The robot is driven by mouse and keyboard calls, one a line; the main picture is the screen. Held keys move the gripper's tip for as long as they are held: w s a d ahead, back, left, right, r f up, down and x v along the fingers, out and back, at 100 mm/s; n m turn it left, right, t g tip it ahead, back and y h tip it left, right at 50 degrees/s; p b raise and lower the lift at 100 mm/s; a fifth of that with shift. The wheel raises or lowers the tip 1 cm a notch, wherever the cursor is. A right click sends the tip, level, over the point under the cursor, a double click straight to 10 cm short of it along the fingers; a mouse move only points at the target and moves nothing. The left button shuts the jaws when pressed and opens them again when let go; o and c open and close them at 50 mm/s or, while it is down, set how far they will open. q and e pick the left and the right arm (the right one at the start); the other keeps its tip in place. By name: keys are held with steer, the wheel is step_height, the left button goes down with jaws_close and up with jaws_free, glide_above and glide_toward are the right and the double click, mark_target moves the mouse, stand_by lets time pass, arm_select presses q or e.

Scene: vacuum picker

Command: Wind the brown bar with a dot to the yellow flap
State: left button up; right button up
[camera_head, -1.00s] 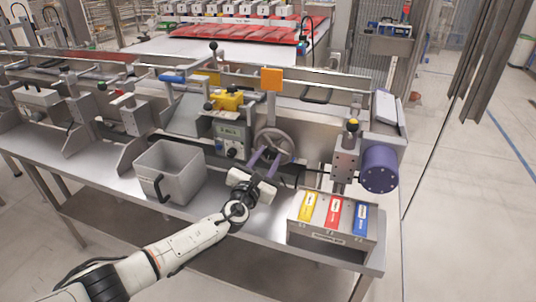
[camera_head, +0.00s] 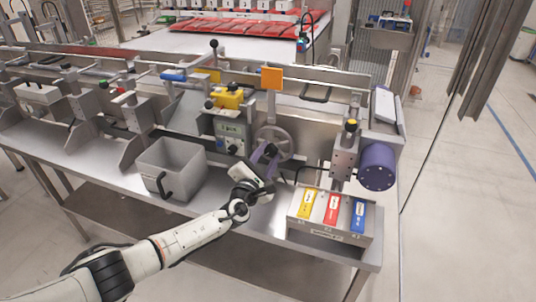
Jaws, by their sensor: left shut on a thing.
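My left gripper (camera_head: 265,155), with purple fingers, is shut on the lower left rim or handle of the grey handwheel (camera_head: 288,139); the fingers hide the exact spot gripped. The handwheel is mounted on the front of the machine, right of a small display unit (camera_head: 232,133). A yellow flap (camera_head: 208,76) seems to stand behind the rail, partly hidden by a yellow block (camera_head: 228,98). An orange square plate (camera_head: 271,77) stands upright above the wheel. I cannot clearly make out a brown bar with a dot. My right gripper is not in view.
A grey open bin (camera_head: 174,165) stands left of the gripper. A box (camera_head: 330,229) with yellow, red and blue tags stands at the right front. A purple cylinder (camera_head: 378,167) sticks out at the right end. The table front between bin and box is clear.

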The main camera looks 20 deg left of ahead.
arm_select(q)
steer(key=shift+f, duration=0.1)
steer(key=o, duration=1.1)
steer(key=shift+c, duration=0.2)
steer(key=shift+s+p, duration=0.3)
steer(key=shift+s, duration=0.25)
steer(key=s+p, duration=0.2)
steer(key=s, duration=0.7)
steer(key=shift+s+a, duration=0.15)
